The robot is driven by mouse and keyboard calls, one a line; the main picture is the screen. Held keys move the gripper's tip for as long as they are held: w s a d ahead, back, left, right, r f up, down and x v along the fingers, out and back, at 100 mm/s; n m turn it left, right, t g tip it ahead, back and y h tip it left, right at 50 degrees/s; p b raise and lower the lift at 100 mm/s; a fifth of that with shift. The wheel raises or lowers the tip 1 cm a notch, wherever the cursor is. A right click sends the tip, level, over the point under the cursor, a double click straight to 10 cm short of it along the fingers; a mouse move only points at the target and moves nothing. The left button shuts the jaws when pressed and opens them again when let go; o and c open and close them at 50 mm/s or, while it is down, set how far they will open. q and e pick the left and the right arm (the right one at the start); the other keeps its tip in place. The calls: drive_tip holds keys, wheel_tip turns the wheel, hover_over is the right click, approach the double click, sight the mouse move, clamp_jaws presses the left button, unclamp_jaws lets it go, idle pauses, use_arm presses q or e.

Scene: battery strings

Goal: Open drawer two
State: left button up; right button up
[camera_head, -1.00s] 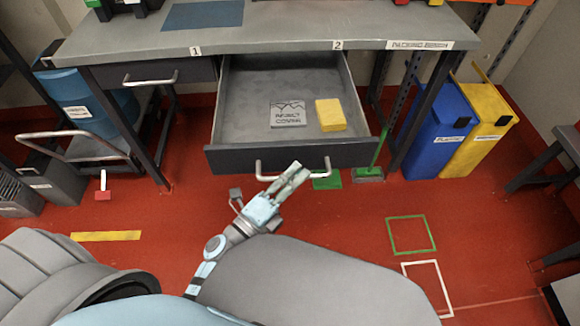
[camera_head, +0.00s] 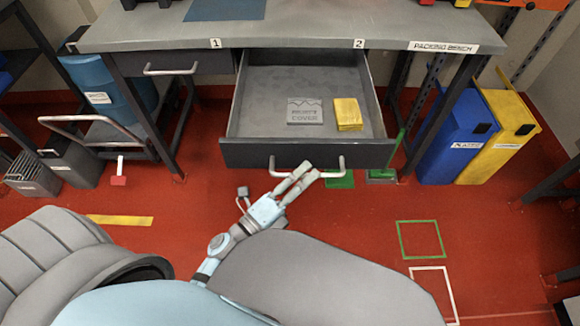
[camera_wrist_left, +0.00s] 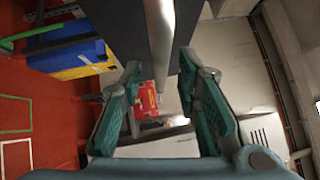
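Drawer two (camera_head: 245,152), under the label 2 on the packing bench, stands pulled out, with its inside showing. Its pale bar handle (camera_head: 335,175) runs along the dark front. My left gripper (camera_head: 298,178) is at the handle, its two fingers spread apart. In the left wrist view, the green finger pads (camera_wrist_left: 165,110) are wide apart with nothing clamped between them. The pale handle bar (camera_wrist_left: 160,30) comes down from the top toward the gap between them. I cannot tell whether a finger touches it. My right gripper is not in view.
A grey cover plate (camera_head: 305,111) and a yellow block (camera_head: 348,114) lie in the drawer. Drawer one (camera_head: 190,62) is shut at the left. Blue (camera_head: 455,135) and yellow (camera_head: 500,140) bins stand right of the bench. Red floor is open in front.

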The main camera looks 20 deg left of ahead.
use_arm(q)
drive_tip(key=v, duration=1)
drive_tip(key=shift+s, duration=0.25)
drive_tip(key=shift+a, duration=0.1)
drive_tip(key=s+a+f+n+g+y+p, duration=0.1)
drive_tip(key=s+a+f+n+g+y, duration=0.2)
drive_tip(key=f, duration=0.4)
drive_tip(key=s+a+f+n+g+y, duration=0.1)
drive_tip(key=a+f+n+g, duration=0.1)
drive_tip(key=f+n, duration=0.45)
drive_tip(key=s+a+f+n+g+y+p, duration=0.1)
drive_tip(key=s+a+f+n+g+y, duration=0.2)
drive_tip(key=f, duration=0.4)
drive_tip(key=s+a+f+n+g+p, duration=0.1)
drive_tip(key=s+f+n+g+p, duration=0.2)
drive_tip(key=s, duration=0.5)
drive_tip(key=s+f+n+g+y+p, duration=0.1)
drive_tip(key=s+f+n+g+p, duration=0.3)
drive_tip(key=s+f+n+g, duration=0.2)
drive_tip(key=shift+s+a+f+n, duration=0.4)
drive_tip(key=shift+s+f+n, duration=0.85)
drive_tip(key=shift+s, duration=0.35)
